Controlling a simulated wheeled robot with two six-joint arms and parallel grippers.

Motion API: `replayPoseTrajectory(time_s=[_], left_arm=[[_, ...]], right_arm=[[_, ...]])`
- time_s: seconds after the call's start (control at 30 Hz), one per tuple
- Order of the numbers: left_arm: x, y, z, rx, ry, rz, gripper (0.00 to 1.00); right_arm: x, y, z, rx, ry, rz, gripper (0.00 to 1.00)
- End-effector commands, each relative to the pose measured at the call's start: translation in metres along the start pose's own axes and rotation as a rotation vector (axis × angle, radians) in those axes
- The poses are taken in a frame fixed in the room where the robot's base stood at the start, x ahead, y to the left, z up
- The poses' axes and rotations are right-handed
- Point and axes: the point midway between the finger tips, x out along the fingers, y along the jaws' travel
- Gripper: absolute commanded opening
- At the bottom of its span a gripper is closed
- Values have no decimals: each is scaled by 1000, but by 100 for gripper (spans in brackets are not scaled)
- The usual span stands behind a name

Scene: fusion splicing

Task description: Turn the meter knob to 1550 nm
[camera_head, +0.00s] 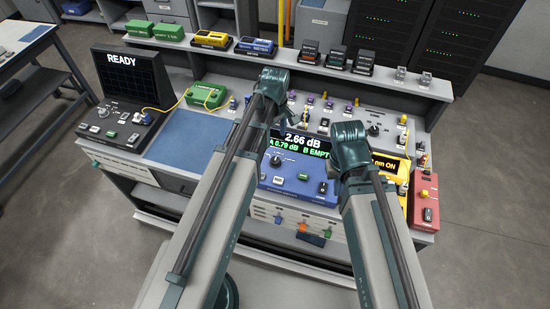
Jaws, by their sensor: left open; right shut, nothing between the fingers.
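The meter is a blue box (300,185) at the bench's front middle. Its screen (303,146) reads 2.66 dB, with A 0.79 dB and B EMPTY below. A dark knob (276,160) sits on its face, close to my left arm; its setting is too small to read. My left gripper (285,110) is above and behind the meter, mostly hidden by its own wrist, open and apart from the knob. My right gripper (341,167) is over the meter's right side, shut and empty, its tips mostly hidden by the wrist.
A yellow unit (400,178) showing "nm ON" is partly behind my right arm. A red box (424,200) stands at the right. A black device (128,95) reading READY is at the left, beside a blue mat (185,138). A green box (206,96) has a yellow fibre.

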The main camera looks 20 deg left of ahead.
Motion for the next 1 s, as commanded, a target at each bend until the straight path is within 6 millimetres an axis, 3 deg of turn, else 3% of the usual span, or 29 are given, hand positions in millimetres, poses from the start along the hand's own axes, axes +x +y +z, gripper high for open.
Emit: replayPoseTrajectory(time_s=[0.7, 1.0], left_arm=[[102, 0, 0, 1, 0, 0, 74], [125, 0, 0, 1, 0, 0, 74]], right_arm=[[101, -10, -6, 1, 0, 0, 0], [124, -12, -7, 1, 0, 0, 0]])
